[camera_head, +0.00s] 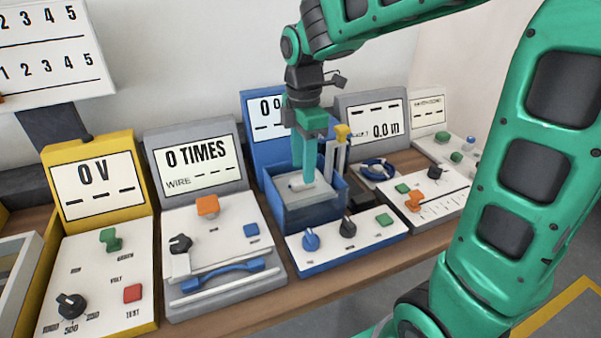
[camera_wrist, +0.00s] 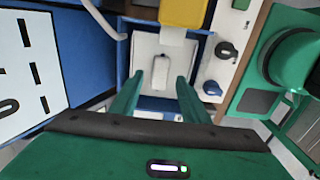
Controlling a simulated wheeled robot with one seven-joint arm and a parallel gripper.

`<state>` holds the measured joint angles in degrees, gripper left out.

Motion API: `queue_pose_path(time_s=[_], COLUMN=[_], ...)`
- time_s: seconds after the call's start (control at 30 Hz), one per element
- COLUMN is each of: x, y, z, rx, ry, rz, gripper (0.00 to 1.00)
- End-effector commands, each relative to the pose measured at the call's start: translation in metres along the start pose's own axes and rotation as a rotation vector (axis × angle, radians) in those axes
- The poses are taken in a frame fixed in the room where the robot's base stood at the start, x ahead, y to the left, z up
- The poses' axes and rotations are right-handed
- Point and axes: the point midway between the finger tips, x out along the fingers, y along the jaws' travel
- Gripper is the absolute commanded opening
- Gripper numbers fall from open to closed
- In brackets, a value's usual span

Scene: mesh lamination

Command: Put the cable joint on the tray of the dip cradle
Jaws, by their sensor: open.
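In the head view the cable joint (camera_head: 297,185) shows just left of my gripper's fingers. My gripper (camera_head: 308,182) points down over the tray. In the wrist view its two green fingers (camera_wrist: 155,88) are apart, with the cable joint between and just beyond their tips, and nothing is clamped. Whether the fingertips touch the tray I cannot tell.
A yellow-topped post (camera_head: 342,133) stands right behind the tray, close to my gripper. A grey "TIMES" station (camera_head: 205,215) and a yellow volt station (camera_head: 95,240) stand to the left. A grey station with a blue coil (camera_head: 378,170) is to the right.

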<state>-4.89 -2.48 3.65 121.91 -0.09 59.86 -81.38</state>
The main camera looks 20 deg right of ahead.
Motion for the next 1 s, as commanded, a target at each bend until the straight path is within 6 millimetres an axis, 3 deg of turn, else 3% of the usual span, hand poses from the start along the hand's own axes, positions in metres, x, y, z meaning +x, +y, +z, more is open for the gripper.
queue_pose_path(time_s=[0.2, 0.43, 0.63, 1.0], x=[-0.046, -0.078, -0.087, -0.087], y=[0.001, 0.0, 0.0, 0.0], z=[0.0, 0.0, 0.0, 0.0], rx=[0.001, 0.001, 0.001, 0.001], ry=[0.0, 0.0, 0.0, 0.0], rz=[0.004, 0.001, -0.001, -0.001], gripper=[0.42, 0.42, 0.42, 0.42])
